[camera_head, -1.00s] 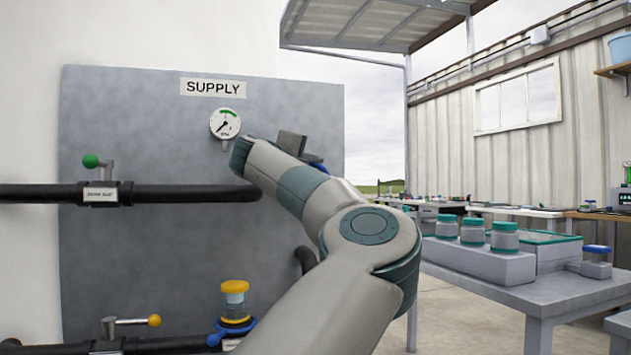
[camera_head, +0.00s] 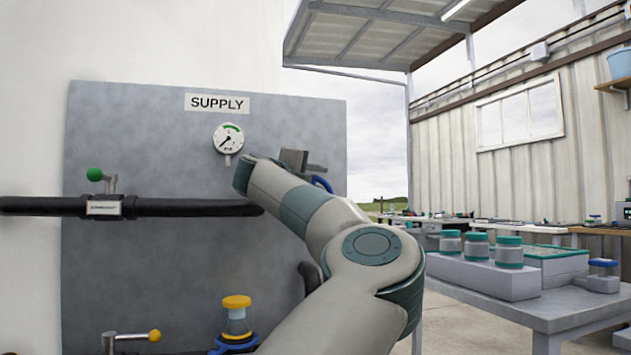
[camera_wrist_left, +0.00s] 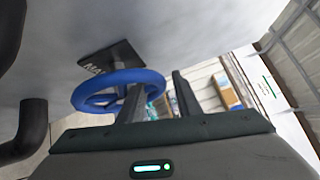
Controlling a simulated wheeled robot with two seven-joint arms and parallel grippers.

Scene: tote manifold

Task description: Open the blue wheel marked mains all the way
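The blue wheel (camera_wrist_left: 154,78) shows in the left wrist view, on a stem in front of a dark plate (camera_wrist_left: 112,58) whose visible letters begin "MA". In the head view only a blue piece of the wheel (camera_head: 322,183) shows behind my left arm. My left gripper (camera_wrist_left: 157,100) has its two fingers apart. One finger overlaps the wheel's ring and the other is just right of the rim, so the right part of the rim lies between them in the picture. I cannot tell whether they touch it. My arm hides these fingers in the head view. My right gripper is not in view.
The grey panel (camera_head: 150,135) carries a SUPPLY sign, a gauge (camera_head: 228,138), a black pipe (camera_head: 195,208) with a green-knobbed valve, and a yellow-capped filter (camera_head: 237,318). A bench (camera_head: 560,305) with teal-lidded jars stands right.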

